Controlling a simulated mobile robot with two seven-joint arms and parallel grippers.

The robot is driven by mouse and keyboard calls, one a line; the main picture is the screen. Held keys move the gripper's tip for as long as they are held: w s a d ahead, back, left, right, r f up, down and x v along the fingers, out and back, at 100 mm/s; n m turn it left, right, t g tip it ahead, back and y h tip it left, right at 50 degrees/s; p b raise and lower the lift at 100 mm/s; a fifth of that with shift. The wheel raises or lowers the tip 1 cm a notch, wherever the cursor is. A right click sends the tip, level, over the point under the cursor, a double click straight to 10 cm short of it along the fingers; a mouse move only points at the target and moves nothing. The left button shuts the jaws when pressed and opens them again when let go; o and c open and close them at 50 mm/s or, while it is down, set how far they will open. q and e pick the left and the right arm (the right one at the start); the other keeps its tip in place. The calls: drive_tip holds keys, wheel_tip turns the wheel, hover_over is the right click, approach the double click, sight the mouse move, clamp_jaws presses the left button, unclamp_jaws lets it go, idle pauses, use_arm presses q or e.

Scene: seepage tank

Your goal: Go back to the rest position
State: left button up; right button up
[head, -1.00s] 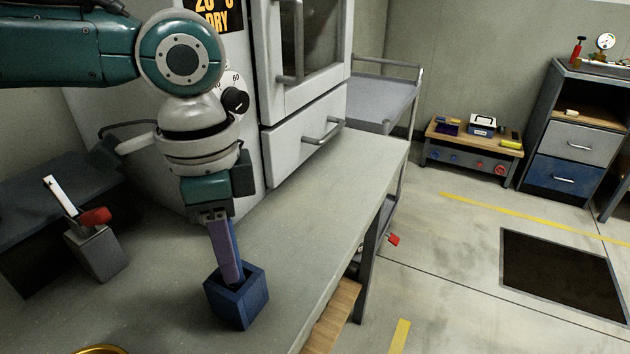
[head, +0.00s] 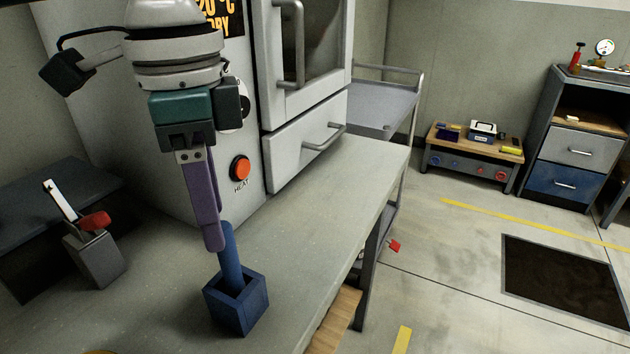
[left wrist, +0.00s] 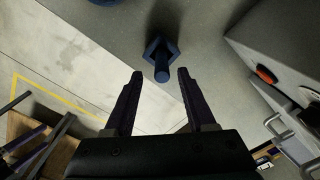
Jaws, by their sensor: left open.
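My left gripper (head: 213,245) hangs above the bench with its purple fingers pointing down. It is open and empty, as the gap between its fingertips (left wrist: 160,75) in the left wrist view shows. Below it a blue rod stands upright (head: 230,255) in a square blue holder (head: 236,308) on the bench. In the left wrist view the rod's end (left wrist: 162,76) lies in line with the gap, beyond the fingertips.
A pale oven cabinet with a red HEAT button (head: 240,168) stands behind the arm. A grey block with a red-handled tool (head: 95,255) sits at the left. The grey bench top (head: 320,190) is clear to the right. A grey cart (head: 385,105) stands beyond.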

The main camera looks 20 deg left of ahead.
use_arm(q)
drive_tip(key=shift+r, duration=1.35)
drive_tip(key=s+d+f+n+t+h+p, duration=0.1)
drive_tip(key=s+d+t+h+p, duration=0.2)
drive_tip(key=d, duration=0.4)
drive_tip(key=s+d+f+n+h+p, duration=0.1)
drive_tip(key=s+d+p, duration=0.3)
drive_tip(key=s+d, duration=0.15)
drive_tip(key=s+a+r+n+y+p, duration=0.2)
drive_tip(key=s+a+n+y+p, duration=0.2)
drive_tip(key=s+a+n, duration=0.4)
wheel_tip(320, 180, up, 36)
drive_tip(key=a+m+p, duration=0.1)
drive_tip(key=m+p, duration=0.1)
drive_tip(key=p, duration=3.4)
drive_tip(key=shift+w+r+t, duration=0.15)
drive_tip(key=shift+w+t, duration=0.15)
drive_tip(key=shift+w, duration=0.15)
drive_tip(key=shift+a, duration=0.1)
